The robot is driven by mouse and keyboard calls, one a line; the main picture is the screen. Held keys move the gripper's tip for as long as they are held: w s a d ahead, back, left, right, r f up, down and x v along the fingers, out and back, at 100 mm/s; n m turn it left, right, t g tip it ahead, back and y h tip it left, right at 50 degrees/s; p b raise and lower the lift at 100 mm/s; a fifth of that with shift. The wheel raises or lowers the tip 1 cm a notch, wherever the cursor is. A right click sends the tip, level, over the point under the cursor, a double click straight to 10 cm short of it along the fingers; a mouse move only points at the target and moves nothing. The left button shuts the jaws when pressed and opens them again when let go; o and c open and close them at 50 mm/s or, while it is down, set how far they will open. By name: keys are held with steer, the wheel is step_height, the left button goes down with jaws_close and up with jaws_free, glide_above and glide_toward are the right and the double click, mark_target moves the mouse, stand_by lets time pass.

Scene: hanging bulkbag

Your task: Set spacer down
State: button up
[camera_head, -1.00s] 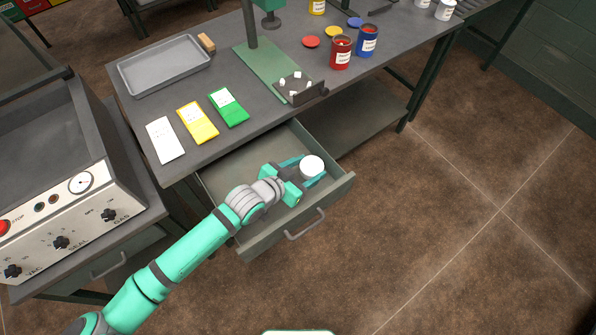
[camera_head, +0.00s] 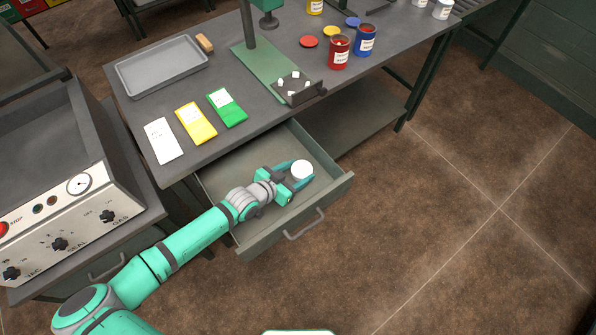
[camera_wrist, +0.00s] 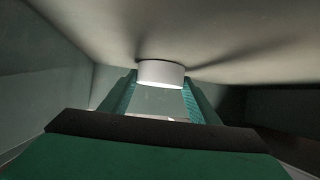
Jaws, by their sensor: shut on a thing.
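The spacer is a white round cylinder (camera_head: 301,169), held upright between my fingertips in the head view. It also shows as a white cylinder (camera_wrist: 161,73) at the top middle of the wrist view. My gripper (camera_head: 297,177) is shut on it, inside the open drawer (camera_head: 322,207). In the wrist view the teal fingers (camera_wrist: 160,92) flank the spacer, and dark shadows spread from it on the pale surface. I cannot tell whether its underside touches the drawer floor.
The open drawer's walls surround my gripper, with bare drawer floor behind the spacer. The workbench (camera_head: 262,110) above holds a grey tray (camera_head: 158,72), white, yellow and green packets (camera_head: 195,122), a press fixture and red and blue cans (camera_head: 340,50). A control-panel machine (camera_head: 62,215) stands at left.

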steer(key=o, duration=1.3)
steer(key=shift+f, duration=0.1)
steer(key=shift+v, duration=3.85)
